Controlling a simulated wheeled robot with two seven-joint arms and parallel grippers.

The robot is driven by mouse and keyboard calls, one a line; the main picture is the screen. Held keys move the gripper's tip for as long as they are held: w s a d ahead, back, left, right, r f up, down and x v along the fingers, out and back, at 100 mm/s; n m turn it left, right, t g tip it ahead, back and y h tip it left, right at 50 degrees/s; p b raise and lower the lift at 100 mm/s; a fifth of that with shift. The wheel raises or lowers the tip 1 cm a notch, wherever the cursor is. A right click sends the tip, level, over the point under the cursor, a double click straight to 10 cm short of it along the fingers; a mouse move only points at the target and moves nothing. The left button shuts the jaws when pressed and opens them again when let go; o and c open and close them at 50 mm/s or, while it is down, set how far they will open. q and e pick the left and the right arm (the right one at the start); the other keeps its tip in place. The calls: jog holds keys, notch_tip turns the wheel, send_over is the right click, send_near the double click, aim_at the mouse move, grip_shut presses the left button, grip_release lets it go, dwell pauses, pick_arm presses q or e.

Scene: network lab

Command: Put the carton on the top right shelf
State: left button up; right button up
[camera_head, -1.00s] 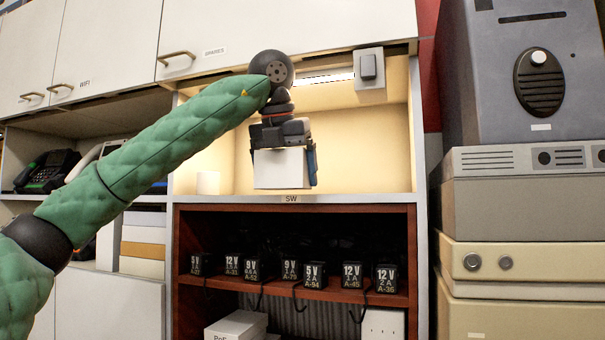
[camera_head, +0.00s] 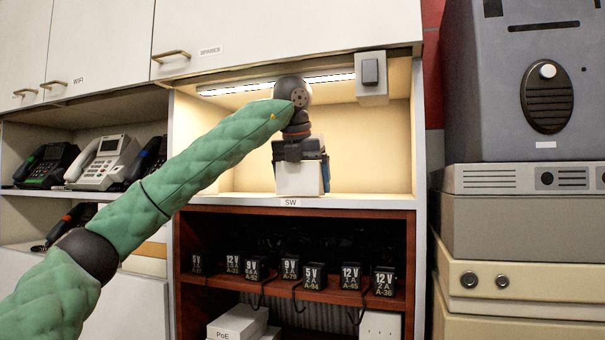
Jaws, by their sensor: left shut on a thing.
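The white carton (camera_head: 300,180) is in the lit upper shelf compartment (camera_head: 370,160), just above or on its front floor edge; I cannot tell whether it touches. My left gripper (camera_head: 300,164) is above the carton, pointing down, and is shut on it. The carton looks upright. The compartment bears the label SW (camera_head: 291,202) on its front edge. My right gripper is not in view.
Below, a dark red shelf holds several black power adapters (camera_head: 290,268). Phones (camera_head: 103,162) stand on the left shelves. A switch box (camera_head: 371,78) hangs at the compartment's upper right. Stacked equipment (camera_head: 520,205) stands at the right. The compartment is clear right of the carton.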

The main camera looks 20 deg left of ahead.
pick_arm(q)
jog(key=shift+s+a+f, duration=0.1)
jog(key=shift+a, duration=0.1)
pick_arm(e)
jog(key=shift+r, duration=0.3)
